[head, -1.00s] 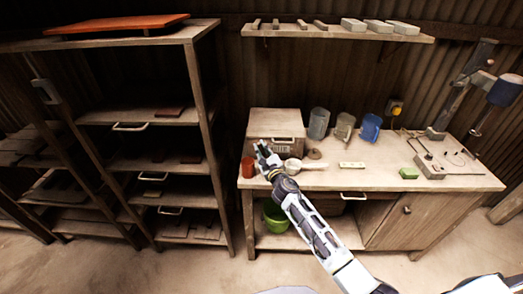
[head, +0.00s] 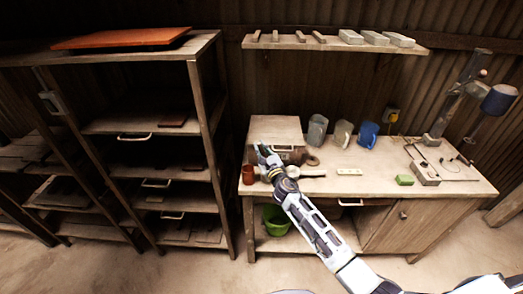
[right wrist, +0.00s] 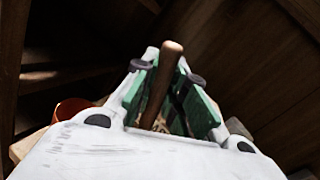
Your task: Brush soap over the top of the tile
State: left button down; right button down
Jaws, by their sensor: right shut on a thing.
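My right gripper (head: 264,152) is over the left part of the workbench, in front of the wooden box. In the right wrist view its green-padded fingers (right wrist: 170,95) are shut on a brown wooden handle (right wrist: 163,85). What the handle's other end carries is hidden. A red-brown cup (head: 248,174) stands on the bench just left of the gripper; it also shows in the right wrist view (right wrist: 72,110). Flat red-brown pieces (head: 173,118) that look like tiles lie on the left rack's shelves. I cannot tell which piece is the task's tile. My left gripper is not in view.
A wooden box (head: 276,130) stands at the bench's back left. Grey (head: 317,131), beige (head: 342,134) and blue (head: 367,135) containers stand behind. A pale bowl (head: 292,171) is partly hidden by my gripper. A green block (head: 405,180) lies right. A shelf (head: 335,43) hangs above.

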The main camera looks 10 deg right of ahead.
jog(key=shift+r+p, duration=0.95)
jog(key=shift+r, duration=0.25)
jog(key=shift+r, duration=0.4)
jog(key=s+r, duration=0.3)
jog(key=r, duration=0.9)
jog(key=shift+d+h, duration=0.25)
jog(key=shift+h, duration=0.05)
jog(key=shift+s+r, duration=0.1)
jog(key=shift+s, duration=0.1)
